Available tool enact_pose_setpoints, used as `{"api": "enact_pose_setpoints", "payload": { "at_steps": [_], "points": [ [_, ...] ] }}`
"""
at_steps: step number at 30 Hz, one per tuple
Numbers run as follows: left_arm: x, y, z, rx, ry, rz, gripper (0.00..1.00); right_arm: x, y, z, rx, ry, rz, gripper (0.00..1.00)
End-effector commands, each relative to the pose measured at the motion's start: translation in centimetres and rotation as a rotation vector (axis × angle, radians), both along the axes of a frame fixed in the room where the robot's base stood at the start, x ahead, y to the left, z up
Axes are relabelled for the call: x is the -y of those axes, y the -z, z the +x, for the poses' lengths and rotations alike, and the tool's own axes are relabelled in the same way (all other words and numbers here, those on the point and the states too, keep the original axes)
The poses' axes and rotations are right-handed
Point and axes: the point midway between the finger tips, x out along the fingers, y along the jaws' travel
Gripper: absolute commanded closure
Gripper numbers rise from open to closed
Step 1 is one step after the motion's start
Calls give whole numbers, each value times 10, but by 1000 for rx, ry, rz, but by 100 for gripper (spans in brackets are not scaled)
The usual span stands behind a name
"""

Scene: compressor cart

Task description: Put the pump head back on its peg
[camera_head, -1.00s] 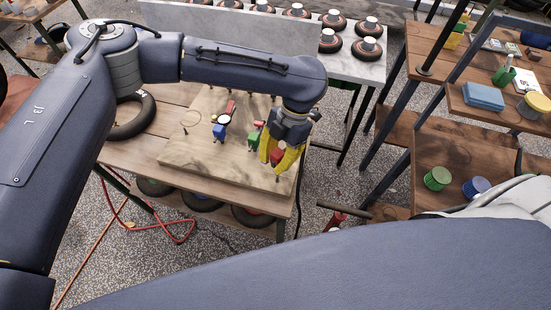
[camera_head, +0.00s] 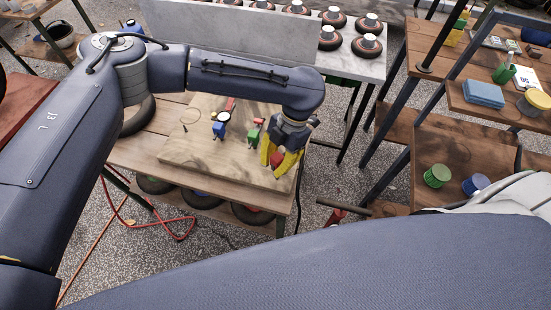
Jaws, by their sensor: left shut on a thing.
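My left gripper (camera_head: 279,160), with yellow fingers, is over the right part of a light wooden board (camera_head: 222,174) on the workbench. It is shut on a small red piece, which looks like the pump head (camera_head: 277,159). The fingers partly hide it, and I cannot tell whether it touches the board. A green piece (camera_head: 254,134) and a blue piece (camera_head: 219,129) stand on the board to the left of the gripper. Another red piece (camera_head: 231,104) is farther back. I cannot make out the peg. My right gripper is not in view.
A grey table (camera_head: 375,70) with several dark round parts stands behind. Wooden shelves (camera_head: 395,188) with cans and boxes are on the right. A T-shaped handle (camera_head: 346,208) stands beside the bench's right front. A red hose (camera_head: 150,230) lies on the floor at left.

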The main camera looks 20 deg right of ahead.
Motion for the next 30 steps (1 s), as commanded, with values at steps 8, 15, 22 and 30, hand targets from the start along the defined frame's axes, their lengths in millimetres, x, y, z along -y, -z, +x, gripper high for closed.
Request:
{"api": "enact_pose_setpoints", "payload": {
  "at_steps": [8,15,22,30],
  "points": [
    [0,17,0,-1,0,0,100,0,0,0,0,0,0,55],
    [0,24,0,-1,0,0,100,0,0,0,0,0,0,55],
    [0,25,0,0,0,-1,100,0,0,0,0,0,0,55],
    [0,25,0,0,0,-1,100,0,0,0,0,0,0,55]
  ]
}}
